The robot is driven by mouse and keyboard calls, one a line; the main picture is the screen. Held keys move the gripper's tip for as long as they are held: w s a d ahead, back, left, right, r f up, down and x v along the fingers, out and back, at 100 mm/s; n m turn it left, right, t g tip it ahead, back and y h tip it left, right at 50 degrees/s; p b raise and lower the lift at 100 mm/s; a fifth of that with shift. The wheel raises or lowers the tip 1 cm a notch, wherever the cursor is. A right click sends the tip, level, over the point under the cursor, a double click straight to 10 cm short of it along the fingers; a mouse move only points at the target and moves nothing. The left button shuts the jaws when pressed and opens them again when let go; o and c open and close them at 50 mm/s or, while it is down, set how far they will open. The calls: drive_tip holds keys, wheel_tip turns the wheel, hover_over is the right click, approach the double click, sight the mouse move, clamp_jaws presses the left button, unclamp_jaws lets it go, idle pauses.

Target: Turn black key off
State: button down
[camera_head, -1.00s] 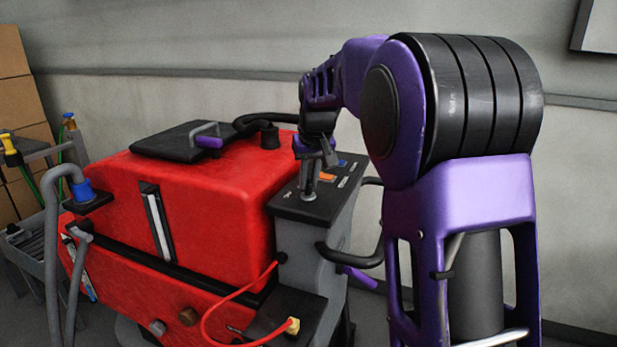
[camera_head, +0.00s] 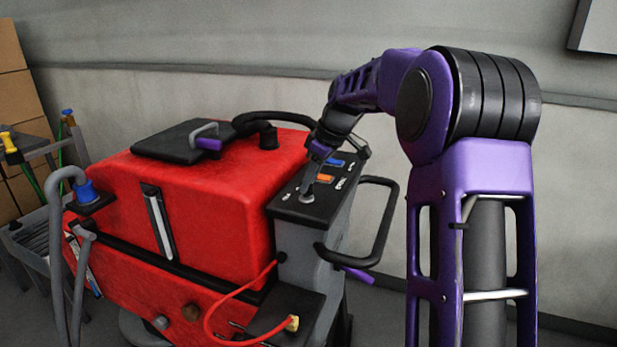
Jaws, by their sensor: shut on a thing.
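The black key sits in a round silver switch (camera_head: 307,198) at the near end of the black control panel (camera_head: 289,207) on the red scrubber. My gripper (camera_head: 311,184) reaches down to it from above, with the arm tilted back to the right. Its fingers are shut on the key and mostly hide it. The key's exact angle is too small and covered to tell. Small white markings lie on the panel around the switch, too small to read.
An orange button (camera_head: 324,178) and a blue button (camera_head: 336,163) lie farther along the panel. A black handle loop (camera_head: 388,222) stands out at the panel's right. The red tank (camera_head: 215,190) with its black lid (camera_head: 182,140) fills the left. A red cable (camera_head: 232,301) hangs in front.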

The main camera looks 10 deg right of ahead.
drive_tip(key=shift+n, duration=0.6)
drive_tip(key=c, duration=0.9)
unclamp_jaws()
drive_tip(key=shift+g, duration=0.3)
drive_tip(key=shift+o, duration=0.2)
drive_tip(key=p+v, duration=0.1)
drive_tip(key=v, duration=1.6)
drive_tip(key=shift+d+r+p, duration=0.2)
drive_tip(key=shift+d+p, duration=0.05)
drive_tip(key=shift+p, duration=0.05)
drive_tip(key=shift+a, duration=0.1)
